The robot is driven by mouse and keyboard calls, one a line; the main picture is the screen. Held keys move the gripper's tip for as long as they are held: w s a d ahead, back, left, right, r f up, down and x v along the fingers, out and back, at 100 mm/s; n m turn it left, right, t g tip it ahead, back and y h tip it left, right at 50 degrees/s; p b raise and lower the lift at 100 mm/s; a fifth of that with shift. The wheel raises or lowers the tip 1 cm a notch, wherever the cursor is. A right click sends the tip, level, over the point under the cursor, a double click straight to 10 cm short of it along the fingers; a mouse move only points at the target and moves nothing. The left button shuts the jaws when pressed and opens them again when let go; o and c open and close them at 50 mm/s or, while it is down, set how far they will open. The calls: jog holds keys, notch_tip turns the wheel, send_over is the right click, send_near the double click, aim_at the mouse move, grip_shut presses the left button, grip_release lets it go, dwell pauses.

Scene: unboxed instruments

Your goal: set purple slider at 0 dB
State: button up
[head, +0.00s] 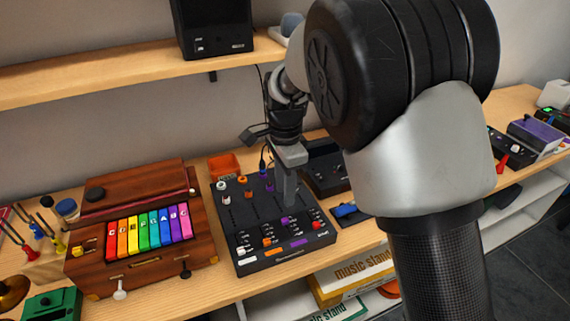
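The black mixer (232,205) lies on the wooden bench, with slider caps along its near part. The purple slider cap (285,221) shows just below my gripper tips, in the column to the left of the red one. The purple label (298,243) lies on the near edge strip. The dB marks are too small to read. My gripper (289,204) points down over the upper part of the purple slider's column and hides that part of the track. I cannot tell whether its fingers are open or touch the cap.
Other caps are white (242,250), orange (267,241) and red (316,225). Colored knobs stand at the mixer's back. A wooden box with rainbow keys (148,231) stands to the left. A blue item (350,212) lies to the right. A shelf with a black speaker (213,28) hangs above.

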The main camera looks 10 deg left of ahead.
notch_tip(320, 180, up, 8)
dwell(0.5)
jog(key=shift+f, duration=0.1)
jog(key=s+d+r+n+t+y, duration=0.15)
jog(key=s+d+r, duration=0.3)
jog(key=d, duration=0.45)
jog(key=s+d+r+n+t, duration=0.1)
jog(key=s+d+r+n, duration=0.2)
jog(key=d+r, duration=0.45)
jog(key=s+d+f+n+t+h+p, duration=0.1)
jog(key=s+d+f+n+t, duration=0.1)
jog(key=s+d+n, duration=0.4)
jog(key=shift+s+d+f+t, duration=0.4)
jog(key=shift+s+d+t, duration=0.15)
jog(key=shift+s+d, duration=2.35)
jog(key=shift+h, duration=0.25)
